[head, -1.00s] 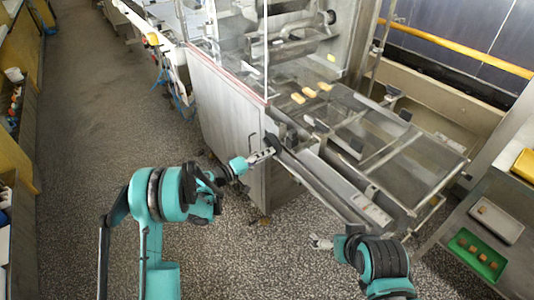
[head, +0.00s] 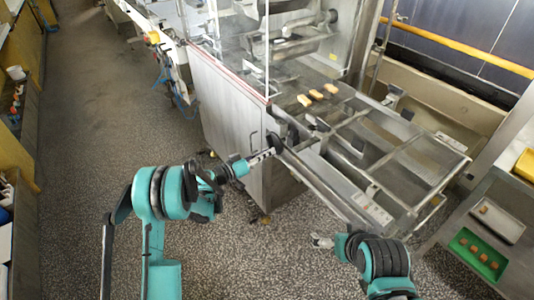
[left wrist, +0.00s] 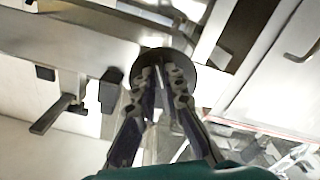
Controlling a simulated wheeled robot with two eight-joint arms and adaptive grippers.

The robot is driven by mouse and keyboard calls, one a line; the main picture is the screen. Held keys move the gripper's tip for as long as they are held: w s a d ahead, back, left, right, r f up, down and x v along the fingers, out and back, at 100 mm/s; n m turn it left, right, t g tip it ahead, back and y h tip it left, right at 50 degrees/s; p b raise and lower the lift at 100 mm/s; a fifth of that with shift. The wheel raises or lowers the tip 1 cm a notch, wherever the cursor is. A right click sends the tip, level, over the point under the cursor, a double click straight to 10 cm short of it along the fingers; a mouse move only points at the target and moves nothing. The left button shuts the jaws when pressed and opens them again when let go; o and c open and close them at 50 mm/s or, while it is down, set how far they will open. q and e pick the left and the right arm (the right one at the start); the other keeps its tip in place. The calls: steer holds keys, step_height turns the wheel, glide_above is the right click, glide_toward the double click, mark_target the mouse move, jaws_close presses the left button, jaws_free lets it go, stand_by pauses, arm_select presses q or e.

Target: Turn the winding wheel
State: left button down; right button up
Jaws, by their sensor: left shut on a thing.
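The winding wheel is a small dark disc (head: 274,141) on the near side of the steel machine, at the corner where the mesh frame begins. It also shows as a dark round disc in the left wrist view (left wrist: 207,82). My left gripper (head: 270,153) is at the wheel, its fingers closed on a part in front of the disc; in the left wrist view the fingertips (left wrist: 164,62) overlap the disc and hide what they grip. My right gripper (head: 317,242) hangs low in front of the machine, its fingers apart and empty.
The mesh frame (head: 428,158) juts out to the right of the machine. Several biscuits (head: 316,94) lie on the belt. A green tray (head: 477,254) and a pale tray (head: 498,224) stand on a shelf at right. The speckled floor at left is clear.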

arm_select(q)
steer(key=shift+s+f, duration=0.1)
stand_by(0.3)
steer(key=c, duration=1.6)
jaws_free()
steer(key=shift+a, duration=0.1)
steer(key=v, duration=1.2)
